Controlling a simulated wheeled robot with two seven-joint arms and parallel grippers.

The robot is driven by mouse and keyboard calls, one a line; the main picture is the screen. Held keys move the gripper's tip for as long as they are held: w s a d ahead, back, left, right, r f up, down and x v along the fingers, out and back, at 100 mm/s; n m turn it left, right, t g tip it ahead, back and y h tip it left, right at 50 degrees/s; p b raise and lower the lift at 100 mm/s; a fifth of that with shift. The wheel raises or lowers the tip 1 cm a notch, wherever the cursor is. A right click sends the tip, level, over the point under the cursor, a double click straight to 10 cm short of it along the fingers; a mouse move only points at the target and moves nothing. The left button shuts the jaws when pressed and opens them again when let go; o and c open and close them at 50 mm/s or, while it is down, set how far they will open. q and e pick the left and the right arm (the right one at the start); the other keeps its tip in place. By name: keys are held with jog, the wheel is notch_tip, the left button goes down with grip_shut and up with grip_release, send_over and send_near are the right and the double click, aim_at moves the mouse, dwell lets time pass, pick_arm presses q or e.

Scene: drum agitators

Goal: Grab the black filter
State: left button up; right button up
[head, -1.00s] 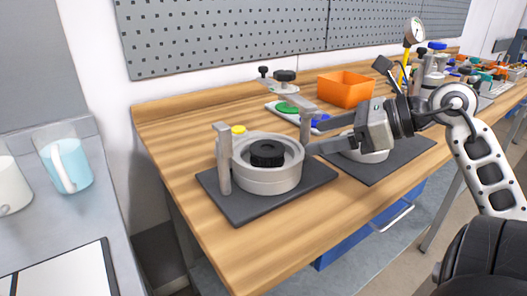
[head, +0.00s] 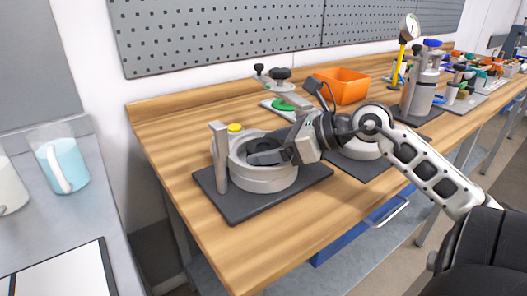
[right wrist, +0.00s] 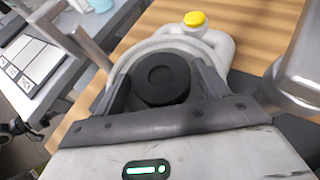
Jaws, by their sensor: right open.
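The black filter (right wrist: 160,79) is a round black knob-like piece inside a light grey ring-shaped housing (head: 262,183) on a dark base plate. In the head view the filter (head: 259,146) is partly hidden by my right gripper (head: 262,156). In the right wrist view my right gripper (right wrist: 160,90) is open, with one finger on each side of the filter. I cannot tell whether the fingers touch it. My left gripper is not in view.
A grey post (head: 219,158) rises at the housing's left edge, and a yellow cap (head: 235,128) sits behind. An orange bin (head: 342,86) and a green disc (head: 284,104) stand farther back. A second dark plate (head: 372,168) lies to the right. The wooden bench's front left is clear.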

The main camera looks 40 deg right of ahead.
jog(key=c, duration=0.7)
jog(key=shift+r, duration=0.15)
